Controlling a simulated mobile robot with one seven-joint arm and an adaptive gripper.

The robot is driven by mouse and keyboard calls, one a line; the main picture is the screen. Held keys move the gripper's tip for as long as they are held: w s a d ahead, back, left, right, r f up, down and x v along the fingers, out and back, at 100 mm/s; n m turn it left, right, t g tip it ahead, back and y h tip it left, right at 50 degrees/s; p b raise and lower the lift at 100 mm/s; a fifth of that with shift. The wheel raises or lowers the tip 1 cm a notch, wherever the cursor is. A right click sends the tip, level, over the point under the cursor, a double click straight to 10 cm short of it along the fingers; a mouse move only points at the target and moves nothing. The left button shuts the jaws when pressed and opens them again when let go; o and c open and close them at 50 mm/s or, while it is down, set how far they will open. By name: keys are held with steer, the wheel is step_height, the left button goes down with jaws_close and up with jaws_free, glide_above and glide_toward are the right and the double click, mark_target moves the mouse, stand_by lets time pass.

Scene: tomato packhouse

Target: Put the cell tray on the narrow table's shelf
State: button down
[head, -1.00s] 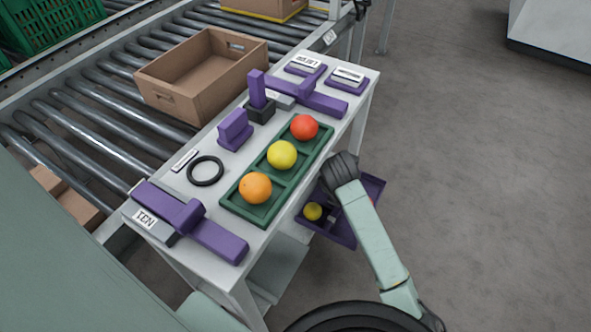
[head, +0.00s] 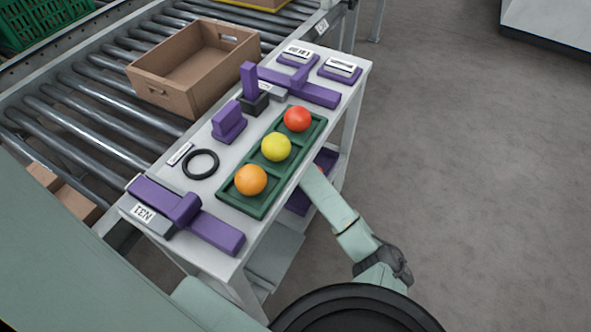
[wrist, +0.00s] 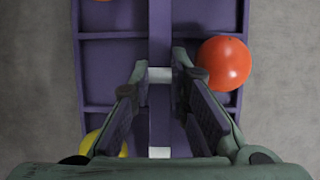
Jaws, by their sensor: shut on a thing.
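The purple cell tray (wrist: 110,60) fills the middle of the wrist view, with a raised purple bar along its centre. My gripper (wrist: 160,78) is shut on this bar, one finger on each side. A red tomato (wrist: 223,62) sits in the tray at the right, and part of a yellow one (wrist: 104,144) shows at the lower left. In the head view the tray (head: 298,204) is mostly hidden beneath the narrow table's top (head: 222,208), and my gripper is hidden there too. The table's lower shelf (head: 277,248) shows below; contact between tray and shelf cannot be seen.
A green tray (head: 256,210) with three tomatoes lies on the tabletop, among purple fixtures and a black ring (head: 200,164). A table leg (head: 352,125) stands at the far end. A roller conveyor (head: 85,112) with a cardboard box (head: 165,97) runs behind. The floor at right is clear.

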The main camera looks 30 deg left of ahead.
mark_target(299, 203)
steer(key=shift+f, duration=0.7)
steer(key=c, duration=1.5)
jaws_free()
steer(key=shift+c, duration=0.2)
steer(key=s, duration=0.8)
steer(key=s+r, duration=0.1)
steer(key=s, duration=0.3)
steer(key=shift+s+d, duration=0.25)
steer(key=shift+d, duration=0.15)
